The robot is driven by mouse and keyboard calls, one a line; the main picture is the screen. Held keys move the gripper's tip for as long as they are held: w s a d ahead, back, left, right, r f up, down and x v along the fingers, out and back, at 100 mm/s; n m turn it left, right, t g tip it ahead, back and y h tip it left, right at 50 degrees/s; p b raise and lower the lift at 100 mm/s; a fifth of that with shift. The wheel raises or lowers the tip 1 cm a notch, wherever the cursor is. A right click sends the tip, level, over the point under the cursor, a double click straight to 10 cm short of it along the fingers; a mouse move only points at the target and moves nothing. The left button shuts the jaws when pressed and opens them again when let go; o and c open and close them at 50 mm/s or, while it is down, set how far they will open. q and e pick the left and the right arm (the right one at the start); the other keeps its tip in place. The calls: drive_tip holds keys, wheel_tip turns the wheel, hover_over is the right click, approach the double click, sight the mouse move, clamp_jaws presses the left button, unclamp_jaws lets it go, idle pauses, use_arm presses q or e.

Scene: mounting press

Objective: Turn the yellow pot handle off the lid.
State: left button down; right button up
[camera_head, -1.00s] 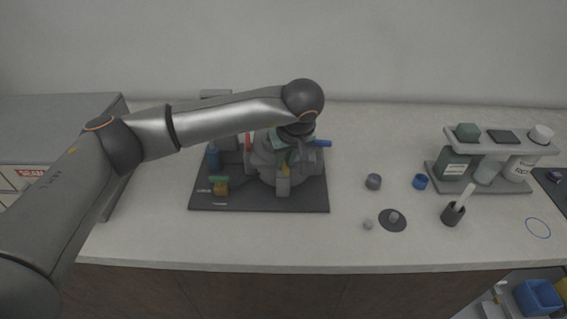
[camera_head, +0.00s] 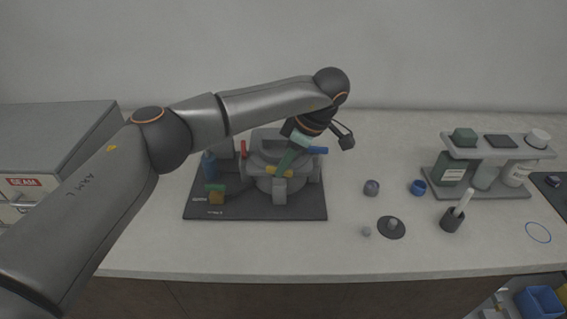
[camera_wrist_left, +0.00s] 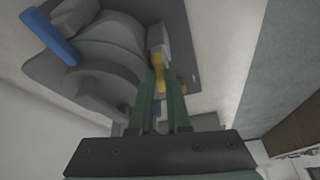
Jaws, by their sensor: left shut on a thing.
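The grey pot of the press (camera_head: 268,182) stands on a dark base plate (camera_head: 235,211). The yellow pot handle (camera_head: 272,170) is at the pot's front, by the lid's rim. It also shows in the left wrist view (camera_wrist_left: 158,72), between the two green fingers. My left gripper (camera_head: 281,168) comes down tilted from the upper right and is shut on the yellow handle. The fingers hide part of the handle and lid. My right gripper is not in view.
A blue handle (camera_head: 317,150) juts from the press's right side, and a red one (camera_head: 243,149) stands at its left. A blue bottle (camera_head: 209,165) is on the plate's left. Small cups, a dark disc (camera_head: 391,228) and a bottle rack (camera_head: 497,146) stand on the right.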

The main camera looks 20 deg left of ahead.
use_arm(q)
drive_tip(key=shift+w+n+g, duration=0.15)
drive_tip(key=shift+n+g, duration=0.35)
drive_tip(key=shift+n, duration=0.9)
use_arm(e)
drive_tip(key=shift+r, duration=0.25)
use_arm(q)
drive_tip(key=c, duration=0.9)
unclamp_jaws()
